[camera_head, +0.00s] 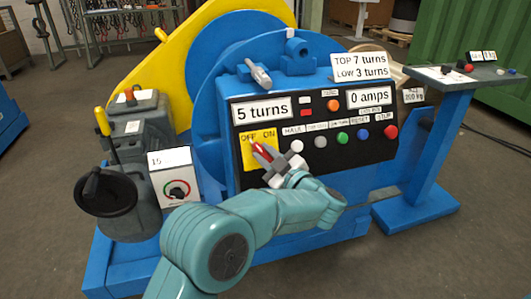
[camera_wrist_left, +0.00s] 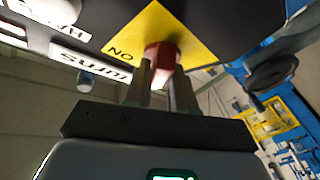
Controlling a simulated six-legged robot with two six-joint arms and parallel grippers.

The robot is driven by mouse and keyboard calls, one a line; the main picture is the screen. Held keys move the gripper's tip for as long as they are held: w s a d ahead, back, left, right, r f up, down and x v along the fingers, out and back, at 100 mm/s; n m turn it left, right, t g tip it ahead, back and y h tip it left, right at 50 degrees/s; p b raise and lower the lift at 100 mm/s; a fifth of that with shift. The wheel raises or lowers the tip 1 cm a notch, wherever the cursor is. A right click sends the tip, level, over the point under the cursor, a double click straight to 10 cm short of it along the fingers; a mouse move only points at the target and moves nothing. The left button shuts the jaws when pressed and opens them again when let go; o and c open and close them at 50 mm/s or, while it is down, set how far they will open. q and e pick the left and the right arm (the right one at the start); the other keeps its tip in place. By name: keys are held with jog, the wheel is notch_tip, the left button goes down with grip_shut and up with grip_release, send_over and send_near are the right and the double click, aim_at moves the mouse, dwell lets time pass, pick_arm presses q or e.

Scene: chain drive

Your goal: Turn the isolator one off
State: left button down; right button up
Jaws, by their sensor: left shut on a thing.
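The isolator is a yellow plate (camera_head: 247,153) marked OFF on the left and ON on the right, on the black panel of the blue machine. Its red handle (camera_head: 257,149) is partly covered by my left gripper (camera_head: 268,155), which reaches up to it from below. In the left wrist view the fingers of the gripper (camera_wrist_left: 162,82) are closed on the red handle (camera_wrist_left: 161,53) in front of the yellow plate (camera_wrist_left: 160,30). The fingers hide much of the handle, so I cannot tell exactly which way it points. My right gripper is not in view.
To the right of the isolator is a row of buttons, including a white (camera_head: 297,146), a green (camera_head: 342,137) and a red one (camera_head: 391,132). Displays read 5 turns (camera_head: 263,109) and 0 amps (camera_head: 369,97). A white box with a dial (camera_head: 176,176) stands left.

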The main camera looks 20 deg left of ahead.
pick_arm(q)
jog(key=shift+r+n+g+p, duration=0.1)
jog(key=shift+n+g+p, duration=0.5)
jog(key=shift+n, duration=0.6)
jog(key=shift+g, duration=0.3)
jog(key=c, duration=1)
grip_release()
jog(key=shift+c, duration=0.2)
jog(key=p+v, duration=0.2)
jog(key=v, duration=1)
jog(key=shift+f+p, duration=0.2)
jog(key=shift+p, duration=0.1)
